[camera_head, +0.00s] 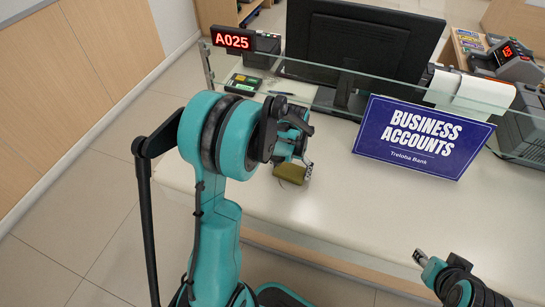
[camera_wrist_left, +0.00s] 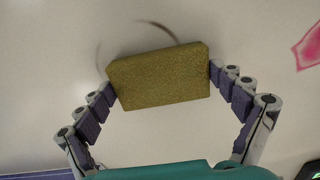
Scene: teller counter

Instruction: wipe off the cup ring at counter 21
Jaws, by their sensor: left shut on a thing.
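My left gripper (camera_head: 291,153) is shut on an olive-yellow sponge (camera_head: 291,172) above the pale counter (camera_head: 420,215). The wrist view shows the sponge (camera_wrist_left: 160,80) pinched by its two ends between the fingers. A thin brown arc, part of the cup ring (camera_wrist_left: 166,28), shows on the counter past the sponge's far edge. I cannot tell whether the sponge touches the counter.
A glass screen (camera_head: 320,97) crosses the counter, with a blue "Business Accounts" sign (camera_head: 422,137) by it. Behind are a monitor (camera_head: 362,50), a red A025 display (camera_head: 233,39) and a pen (camera_head: 281,93). A pink shape (camera_wrist_left: 311,48) lies right of the sponge. The front counter is clear.

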